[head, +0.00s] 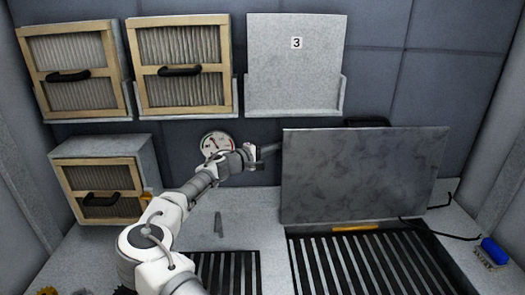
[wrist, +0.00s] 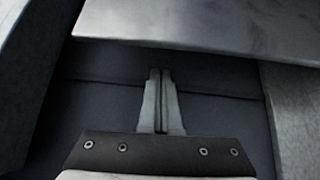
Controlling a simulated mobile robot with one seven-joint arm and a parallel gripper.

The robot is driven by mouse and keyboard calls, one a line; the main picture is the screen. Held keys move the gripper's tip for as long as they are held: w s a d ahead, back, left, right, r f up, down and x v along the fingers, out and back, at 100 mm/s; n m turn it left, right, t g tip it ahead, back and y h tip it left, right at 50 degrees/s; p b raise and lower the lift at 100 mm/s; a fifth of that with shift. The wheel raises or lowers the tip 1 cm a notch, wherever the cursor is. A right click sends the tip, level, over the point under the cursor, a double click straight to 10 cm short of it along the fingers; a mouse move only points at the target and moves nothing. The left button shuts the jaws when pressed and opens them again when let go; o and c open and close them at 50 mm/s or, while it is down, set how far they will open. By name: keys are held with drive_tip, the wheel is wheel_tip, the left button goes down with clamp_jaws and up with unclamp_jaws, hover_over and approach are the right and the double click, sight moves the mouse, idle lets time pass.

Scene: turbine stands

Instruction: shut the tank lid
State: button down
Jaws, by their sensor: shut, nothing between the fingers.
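The tank lid is a grey mottled metal plate (head: 360,175) standing raised at the back of a dark slatted tank opening (head: 370,265). My gripper (head: 275,149) is at the upper left edge of the lid in the head view. Whether it touches the lid cannot be told. In the wrist view my gripper's fingers (wrist: 160,75) are together and empty. A grey metal plate edge, seemingly the lid (wrist: 190,25), crosses the top of that view beyond the fingertips.
Framed filters (head: 180,65) and a panel marked 3 (head: 296,70) hang on the back wall. A round gauge (head: 216,144) is behind my wrist. A blue brush (head: 493,251) lies at the right, near a black cable (head: 440,232). A second slatted grate (head: 228,273) is left of the tank.

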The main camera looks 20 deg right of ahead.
drive_tip(key=s, duration=0.2)
drive_tip(key=s+a, duration=0.1)
drive_tip(key=shift+s+a+r+p, duration=0.2)
drive_tip(key=shift+s+p, duration=0.1)
drive_tip(key=shift+s, duration=0.1)
drive_tip(key=shift+s, duration=0.1)
